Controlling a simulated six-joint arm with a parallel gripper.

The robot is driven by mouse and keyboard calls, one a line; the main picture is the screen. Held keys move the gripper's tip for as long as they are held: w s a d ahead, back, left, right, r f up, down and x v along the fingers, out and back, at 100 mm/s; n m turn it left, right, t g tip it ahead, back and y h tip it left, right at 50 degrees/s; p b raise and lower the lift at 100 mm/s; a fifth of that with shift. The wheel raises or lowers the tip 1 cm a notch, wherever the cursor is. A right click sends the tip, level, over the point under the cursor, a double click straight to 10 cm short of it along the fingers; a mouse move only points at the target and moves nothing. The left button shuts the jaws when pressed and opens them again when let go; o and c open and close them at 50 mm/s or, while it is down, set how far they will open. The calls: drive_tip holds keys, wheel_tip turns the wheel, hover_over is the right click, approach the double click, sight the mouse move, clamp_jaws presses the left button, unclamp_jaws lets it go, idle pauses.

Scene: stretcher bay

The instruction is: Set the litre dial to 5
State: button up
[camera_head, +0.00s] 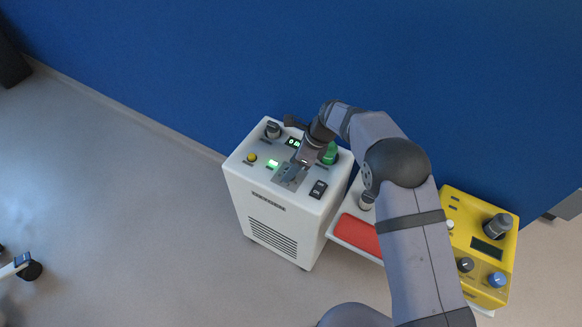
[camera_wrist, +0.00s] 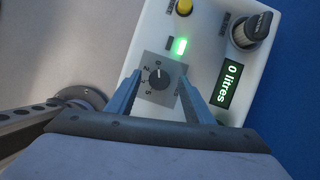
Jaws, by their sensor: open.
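The litre dial (camera_wrist: 160,78) is a small dark knob on a grey square plate marked with numbers, on top of a white machine (camera_head: 268,205). Its pointer is toward the 0 mark in the wrist view. The display (camera_wrist: 232,84) reads "0 litres". My gripper (camera_wrist: 162,80) is open, with one finger on each side of the dial; whether they touch it I cannot tell. In the head view my gripper (camera_head: 292,176) is over the grey plate and hides the dial.
Near the dial are a yellow button (camera_head: 252,157), a lit green lamp (camera_head: 272,164), a black knob (camera_head: 272,130), a green knob (camera_head: 329,153) and a black switch (camera_head: 318,189). A yellow device (camera_head: 460,210) and a red pad (camera_head: 356,234) are to the right. A blue wall stands behind.

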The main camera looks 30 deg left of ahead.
drive_tip(key=shift+s+a+f, duration=0.1)
drive_tip(key=shift+a+f, duration=0.15)
drive_tip(key=shift+f, duration=0.35)
drive_tip(key=c, duration=1)
drive_tip(key=shift+c, duration=0.2)
drive_tip(key=shift+n, duration=0.3)
drive_tip(key=n+g+b, duration=0.1)
drive_tip(key=n, duration=0.1)
drive_tip(key=shift+f+n+h, duration=0.1)
drive_tip(key=shift+n+h, duration=0.2)
drive_tip(key=shift+a+n+g+h+b, duration=0.1)
drive_tip(key=shift+n+g+h+b, duration=0.3)
drive_tip(key=shift+n+b, duration=0.7)
drive_tip(key=shift+n, duration=0.5)
